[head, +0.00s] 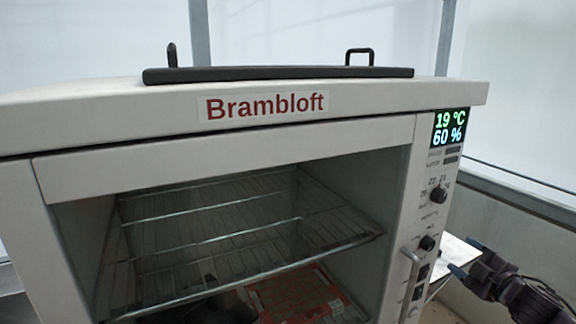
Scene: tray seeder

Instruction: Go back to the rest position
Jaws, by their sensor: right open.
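My right gripper (466,257) is at the lower right, beside the cabinet's right side. It points left, its fingers are apart and I see nothing between them. A white cabinet (110,172) labelled Brambloft fills most of the view. My left gripper cannot be made out in this view.
The cabinet holds wire shelves (240,222). Low inside are a red-and-pale flat item (300,295) and an unclear dark shape (225,303). A vertical handle (408,287), knobs and a display (450,128) reading 19 °C and 60 % are on the right front. A black tray-like piece with two handles (280,73) lies on top.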

